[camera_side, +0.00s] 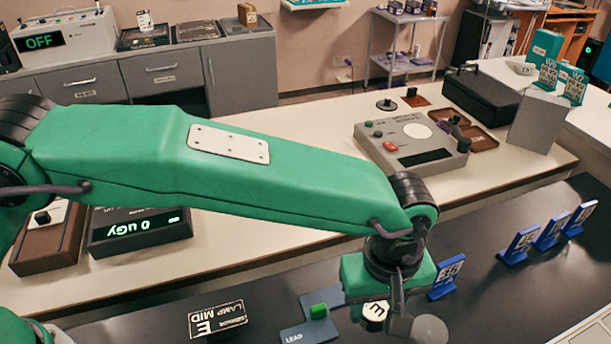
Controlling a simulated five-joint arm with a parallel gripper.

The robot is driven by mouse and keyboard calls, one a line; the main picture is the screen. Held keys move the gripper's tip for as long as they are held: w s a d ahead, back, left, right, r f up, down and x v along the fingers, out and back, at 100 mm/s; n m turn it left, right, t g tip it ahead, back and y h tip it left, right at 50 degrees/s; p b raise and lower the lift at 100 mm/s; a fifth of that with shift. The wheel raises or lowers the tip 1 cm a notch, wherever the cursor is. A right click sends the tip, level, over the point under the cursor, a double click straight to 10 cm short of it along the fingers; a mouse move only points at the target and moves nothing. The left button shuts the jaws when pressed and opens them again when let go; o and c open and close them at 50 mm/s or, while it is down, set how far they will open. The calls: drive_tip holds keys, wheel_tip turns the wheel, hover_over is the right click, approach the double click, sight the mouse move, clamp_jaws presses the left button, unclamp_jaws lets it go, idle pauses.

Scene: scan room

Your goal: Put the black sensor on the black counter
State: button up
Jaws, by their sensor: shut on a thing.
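The black counter (500,290) runs across the front of the picture. My gripper (385,306) hangs low over it, right of the middle, shut on the black sensor (374,319). The sensor has a white face marked E and shows just under the green gripper body, partly hidden by it and a finger. I cannot tell whether the sensor touches the counter. A black card (217,318) reading "SENSOR E LAMP MID" lies on the counter to the left.
A plate marked LEAD (308,334) with a green block is just left of my gripper. Blue numbered stands (447,275) line the right. A console (412,143) stands on the pale bench behind.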

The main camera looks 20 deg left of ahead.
drive_tip(key=shift+d, duration=0.1)
drive_tip(key=w+a+f, duration=0.1)
drive_tip(key=w+f, duration=0.1)
drive_tip(key=w, duration=0.1)
drive_tip(key=w+f, duration=0.2)
drive_tip(key=w, duration=0.2)
drive_tip(key=w+a+f, duration=0.1)
drive_tip(key=w+f, duration=0.2)
drive_tip(key=w, duration=0.1)
drive_tip(key=shift+w+a, duration=0.15)
drive_tip(key=shift+a, duration=0.15)
drive_tip(key=shift+f, duration=2)
drive_tip(key=shift+f, duration=0.1)
drive_tip(key=o, duration=1)
drive_tip(key=shift+o, duration=0.2)
wheel_tip(320, 180, up, 12)
